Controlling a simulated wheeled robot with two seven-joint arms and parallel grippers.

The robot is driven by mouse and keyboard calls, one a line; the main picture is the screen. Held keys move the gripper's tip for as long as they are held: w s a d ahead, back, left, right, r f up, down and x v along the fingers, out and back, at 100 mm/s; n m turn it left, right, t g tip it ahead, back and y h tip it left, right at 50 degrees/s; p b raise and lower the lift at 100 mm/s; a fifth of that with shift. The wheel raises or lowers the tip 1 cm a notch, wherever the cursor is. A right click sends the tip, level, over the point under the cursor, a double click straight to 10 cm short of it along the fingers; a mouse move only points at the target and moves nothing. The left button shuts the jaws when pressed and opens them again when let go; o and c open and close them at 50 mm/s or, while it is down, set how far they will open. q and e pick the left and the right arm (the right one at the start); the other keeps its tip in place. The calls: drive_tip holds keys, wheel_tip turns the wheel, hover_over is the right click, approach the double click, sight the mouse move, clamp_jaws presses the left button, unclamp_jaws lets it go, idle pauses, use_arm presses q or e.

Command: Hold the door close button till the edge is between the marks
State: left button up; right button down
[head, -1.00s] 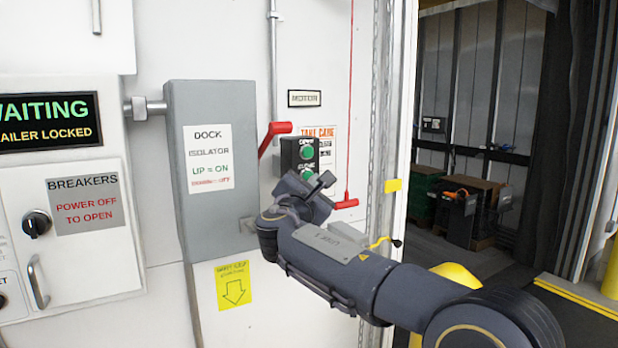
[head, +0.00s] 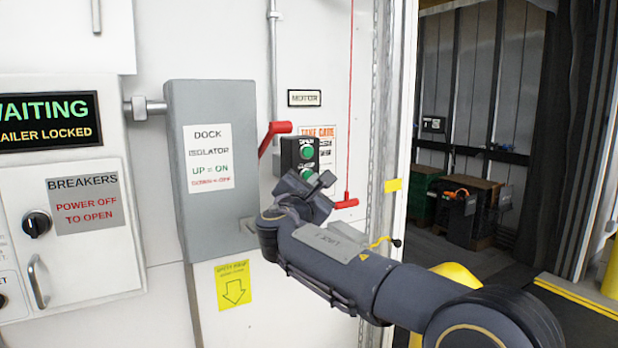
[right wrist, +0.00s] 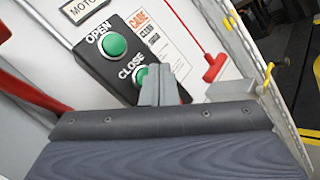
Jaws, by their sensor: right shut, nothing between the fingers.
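The black control box (head: 291,155) on the white wall has a green OPEN button (head: 307,153) above a green CLOSE button (right wrist: 142,75). My right gripper (head: 319,181) is shut and empty, in front of the lower part of the box. In the right wrist view its fingertips (right wrist: 161,86) overlap the right side of the CLOSE button. I cannot tell whether they touch or press it. A yellow mark (head: 393,185) sits on the door frame at the opening's left side. I cannot make out the door's edge for certain. My left gripper is not in view.
A grey dock isolator box (head: 212,220) with a red lever (head: 272,135) stands left of the buttons. A red pull handle (head: 346,201) hangs on a red cord to the right. A sign (head: 48,120) reads WAITING, trailer locked. Dark crates (head: 465,210) stand beyond the opening.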

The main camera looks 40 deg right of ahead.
drive_tip(key=shift+w, duration=0.1)
idle(0.6)
drive_tip(key=shift+w, duration=0.35)
